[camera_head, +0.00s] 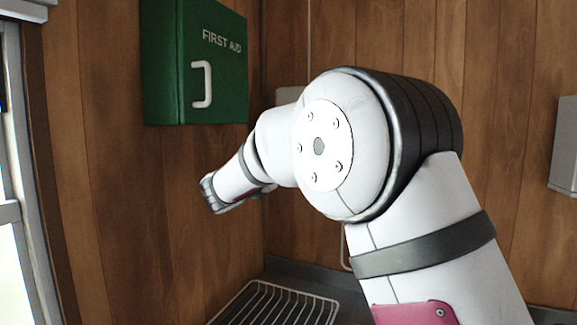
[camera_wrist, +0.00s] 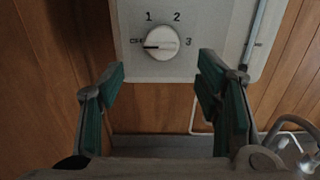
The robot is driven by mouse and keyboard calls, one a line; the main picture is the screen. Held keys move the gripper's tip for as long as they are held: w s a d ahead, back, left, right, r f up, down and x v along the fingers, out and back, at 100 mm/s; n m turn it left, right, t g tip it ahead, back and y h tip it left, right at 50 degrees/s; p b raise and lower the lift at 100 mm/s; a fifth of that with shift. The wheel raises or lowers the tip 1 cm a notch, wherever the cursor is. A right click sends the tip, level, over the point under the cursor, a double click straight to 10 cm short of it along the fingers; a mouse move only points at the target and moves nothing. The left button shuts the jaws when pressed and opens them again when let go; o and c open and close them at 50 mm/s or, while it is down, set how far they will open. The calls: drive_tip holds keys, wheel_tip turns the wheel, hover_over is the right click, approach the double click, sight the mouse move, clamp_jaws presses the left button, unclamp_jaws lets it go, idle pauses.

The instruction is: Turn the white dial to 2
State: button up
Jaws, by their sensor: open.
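The white dial (camera_wrist: 161,43) is on a pale grey panel (camera_wrist: 212,17) in the wrist view, at upper middle. The numbers 1, 2 and 3 run around its top and right, and a small label sits at its left. The dial's dark pointer mark points left, at that label. My gripper (camera_wrist: 161,72) is open and empty, its green-padded fingers apart below and to either side of the dial, not touching it. In the head view my arm hides the dial; a pale edge (camera_head: 290,95), possibly of the panel, shows behind it.
A green first aid cabinet (camera_head: 212,75) hangs on the wooden wall left of my arm. A wire rack (camera_head: 280,305) lies below on the counter. A grey box (camera_head: 565,145) is at the far right. A curved metal fixture (camera_wrist: 290,125) shows at lower right in the wrist view.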

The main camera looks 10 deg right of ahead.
drive_tip(key=x, duration=0.6)
drive_tip(key=shift+w+d, duration=0.25)
drive_tip(key=shift+w, duration=0.05)
drive_tip(key=c, duration=1.2)
